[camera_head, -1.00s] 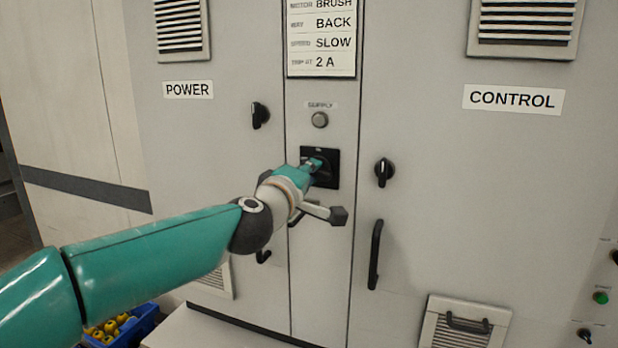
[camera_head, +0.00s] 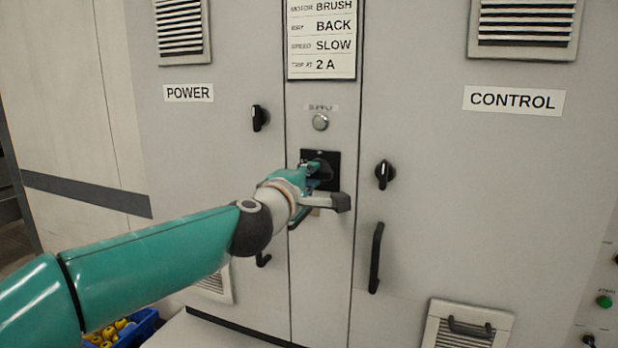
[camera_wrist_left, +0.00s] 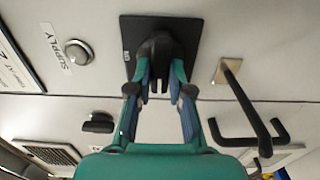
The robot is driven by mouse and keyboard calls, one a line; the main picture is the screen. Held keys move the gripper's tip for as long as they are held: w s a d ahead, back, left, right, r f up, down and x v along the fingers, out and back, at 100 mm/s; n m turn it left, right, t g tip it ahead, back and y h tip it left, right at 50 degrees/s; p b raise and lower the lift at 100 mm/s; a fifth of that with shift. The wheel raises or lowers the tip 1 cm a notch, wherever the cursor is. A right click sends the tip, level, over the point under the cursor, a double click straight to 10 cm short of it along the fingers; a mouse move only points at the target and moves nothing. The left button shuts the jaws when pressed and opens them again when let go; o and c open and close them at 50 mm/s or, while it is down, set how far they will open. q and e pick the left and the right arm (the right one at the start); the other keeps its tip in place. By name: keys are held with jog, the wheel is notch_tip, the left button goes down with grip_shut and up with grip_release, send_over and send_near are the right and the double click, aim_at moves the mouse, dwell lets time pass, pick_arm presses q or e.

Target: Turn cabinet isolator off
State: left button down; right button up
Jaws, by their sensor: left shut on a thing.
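The cabinet isolator is a black square plate (camera_head: 331,156) with a black rotary knob, on the narrow middle panel below the supply lamp. In the left wrist view the plate (camera_wrist_left: 192,27) is at the top and the knob (camera_wrist_left: 155,50) sits between my fingers. My left gripper (camera_head: 314,170) reaches it from the lower left. It is shut on the knob, with a finger on each side of it (camera_wrist_left: 160,78). A small pale marking shows on the plate's edge, too small to read surely. The fingers partly hide the knob, so its exact angle is unclear. My right gripper is not in view.
Black rotary handles stand on the POWER door (camera_head: 260,118) and CONTROL door (camera_head: 385,174). A long black door handle (camera_head: 376,258) is right of my wrist. The round supply lamp (camera_head: 320,122) is above the isolator. A blue crate (camera_head: 148,322) of yellow items sits low left.

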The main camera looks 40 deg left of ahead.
pick_arm(q)
jog(key=c, duration=1.1)
grip_release()
jog(key=shift+a+f, duration=0.15)
jog(key=shift+f, duration=0.05)
jog(key=shift+o, duration=0.2)
jog(key=shift+s+r, duration=0.1)
jog(key=v, duration=1.2)
